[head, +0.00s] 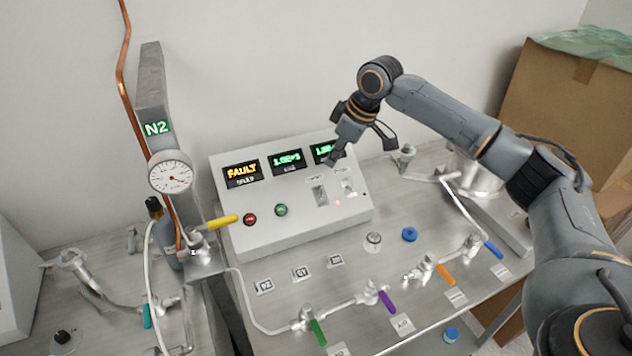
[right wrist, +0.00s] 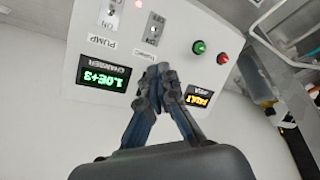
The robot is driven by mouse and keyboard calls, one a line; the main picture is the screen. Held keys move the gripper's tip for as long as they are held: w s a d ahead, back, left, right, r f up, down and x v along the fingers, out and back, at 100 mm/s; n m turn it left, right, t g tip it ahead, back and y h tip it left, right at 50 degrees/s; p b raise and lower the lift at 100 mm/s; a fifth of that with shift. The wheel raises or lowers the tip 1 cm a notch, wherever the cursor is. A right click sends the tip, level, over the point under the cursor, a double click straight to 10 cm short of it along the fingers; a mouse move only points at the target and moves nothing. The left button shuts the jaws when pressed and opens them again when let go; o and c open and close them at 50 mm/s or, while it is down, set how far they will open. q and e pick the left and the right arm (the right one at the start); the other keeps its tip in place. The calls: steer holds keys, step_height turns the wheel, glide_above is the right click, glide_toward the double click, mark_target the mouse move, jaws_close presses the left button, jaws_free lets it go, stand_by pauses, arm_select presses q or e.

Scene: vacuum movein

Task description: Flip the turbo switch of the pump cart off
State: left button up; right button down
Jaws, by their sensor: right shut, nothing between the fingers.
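The pump cart's sloped grey control box (head: 290,225) stands against the wall. Its turbo switch (head: 320,195) is the left of two small switches; it also shows in the right wrist view (right wrist: 153,30), upside down, with a small label that is hard to read. The pump switch (head: 349,187) is beside it, also in the wrist view (right wrist: 108,15). I cannot tell the lever positions clearly. My right gripper (head: 336,158) is shut and empty, above the top of the panel near the right display, apart from the switches; its fingertips (right wrist: 160,74) overlap the display row. My left gripper is out of view.
The panel bears a FAULT display (head: 242,170), a red button (head: 250,219) and a green button (head: 281,210). A gauge (head: 171,171) on a post and a yellow handle (head: 220,221) stand left. Pipes with coloured valve handles (head: 387,300) run in front. A cardboard box (head: 565,105) is at right.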

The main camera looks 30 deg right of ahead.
steer(key=p, duration=0.2)
glide_above(321, 191)
step_height(321, 191, down, 5)
steer(key=x, duration=0.3)
steer(key=shift+d+f+p, duration=0.2)
steer(key=shift+f+p, duration=0.2)
steer(key=shift+a+f, duration=0.1)
steer(key=shift+f, duration=0.35)
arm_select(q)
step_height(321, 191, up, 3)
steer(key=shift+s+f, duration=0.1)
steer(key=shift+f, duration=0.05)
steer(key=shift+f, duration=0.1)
arm_select(e)
steer(key=shift+w+f, duration=0.1)
steer(key=shift+w, duration=0.05)
